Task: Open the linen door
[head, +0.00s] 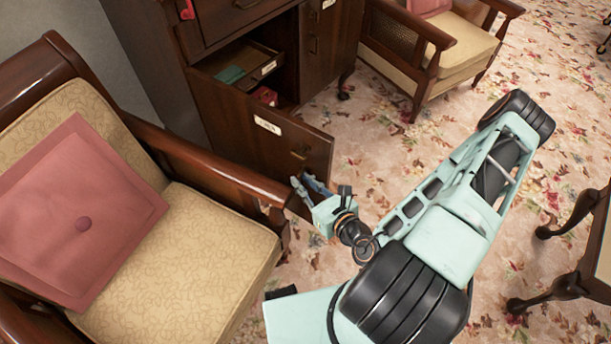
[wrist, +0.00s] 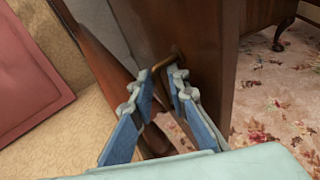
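The linen door (head: 240,125) is a dark wood cabinet door with a small white label, whose text is too small to read surely. It stands swung outward, with the cabinet inside showing behind it. Its brass handle (head: 299,155) is near the free edge. My gripper (head: 303,184) is close to that edge, just below the handle in the head view. In the wrist view, my gripper (wrist: 163,76) has its blue-padded fingers apart, with the brass handle (wrist: 166,62) just beyond the tips. Whether they touch it is unclear.
An armchair (head: 215,270) with a pink cushion (head: 80,215) stands close to the door on the left. The open cabinet holds a small drawer (head: 262,70) and a red item (head: 265,96). Another chair (head: 455,50) is at the back. Floral carpet (head: 375,150) is clear right of the door.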

